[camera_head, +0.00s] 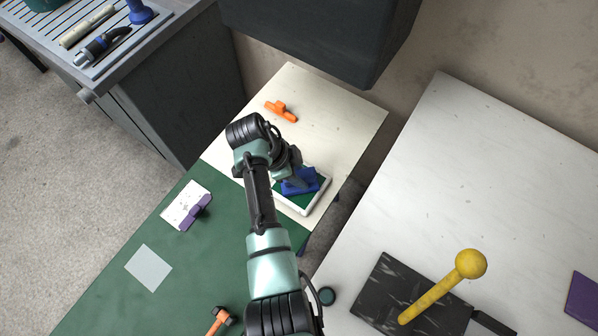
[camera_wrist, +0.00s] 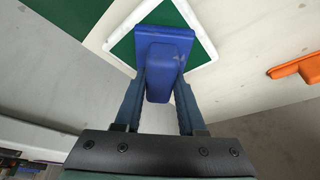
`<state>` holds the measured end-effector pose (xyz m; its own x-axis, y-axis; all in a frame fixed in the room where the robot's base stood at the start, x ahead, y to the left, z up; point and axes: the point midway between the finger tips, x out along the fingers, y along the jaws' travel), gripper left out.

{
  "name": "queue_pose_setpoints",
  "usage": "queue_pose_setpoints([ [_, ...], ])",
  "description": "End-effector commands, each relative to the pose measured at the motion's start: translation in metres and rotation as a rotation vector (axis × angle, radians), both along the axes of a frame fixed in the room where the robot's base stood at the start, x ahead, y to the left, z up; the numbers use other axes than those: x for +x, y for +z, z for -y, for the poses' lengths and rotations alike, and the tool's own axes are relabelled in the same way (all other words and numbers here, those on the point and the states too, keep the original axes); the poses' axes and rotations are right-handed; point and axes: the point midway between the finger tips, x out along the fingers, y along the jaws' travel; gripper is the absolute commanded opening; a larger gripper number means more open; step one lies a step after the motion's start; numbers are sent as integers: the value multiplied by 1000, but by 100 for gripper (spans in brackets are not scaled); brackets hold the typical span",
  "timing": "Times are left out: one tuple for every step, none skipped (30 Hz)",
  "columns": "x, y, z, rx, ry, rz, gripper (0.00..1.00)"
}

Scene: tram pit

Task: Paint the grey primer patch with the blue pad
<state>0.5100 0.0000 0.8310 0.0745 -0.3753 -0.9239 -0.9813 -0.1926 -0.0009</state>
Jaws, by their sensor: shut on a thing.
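The blue pad (camera_head: 305,184) is at the white-rimmed tray with a green inside (camera_head: 321,208). Whether the pad touches the tray floor cannot be told. My gripper (camera_wrist: 158,92) is shut on the blue pad's handle; in the wrist view the pad (camera_wrist: 164,45) sits between the two fingers, in front of the green tray inside (camera_wrist: 122,48). A light grey square (camera_head: 148,268), which looks like the grey primer patch, lies on the green surface at lower left, well away from my gripper. My arm hides part of the tray and the fingers in the head view.
An orange handled tool (camera_head: 281,111) lies on the cream board behind the tray. A purple handled tool (camera_head: 196,212) lies on a white plate (camera_head: 177,209) left of my arm. An orange-handled hammer (camera_head: 219,321) is near the front. A dark wall box (camera_head: 320,35) overhangs the back.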

Motion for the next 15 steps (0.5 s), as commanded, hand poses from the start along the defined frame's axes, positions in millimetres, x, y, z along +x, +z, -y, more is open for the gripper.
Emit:
queue_pose_setpoints([
  [0,-1,0,0,0,1,0],
  [0,-1,0,0,0,0,0],
  [0,-2,0,0,0,0,0],
  [0,-2,0,0,0,1,0],
  [0,-3,0,0,0,1,0],
  [0,-3,0,0,0,1,0],
  [0,-3,0,0,0,1,0],
  [0,-4,0,0,0,1,0],
  [0,-4,0,0,0,1,0],
  [0,-5,0,0,0,1,0],
  [0,-5,0,0,0,1,0],
  [0,-6,0,0,0,1,0],
  [0,-6,0,0,0,1,0],
  [0,-6,0,0,0,1,0],
  [0,-7,0,0,0,1,0],
])
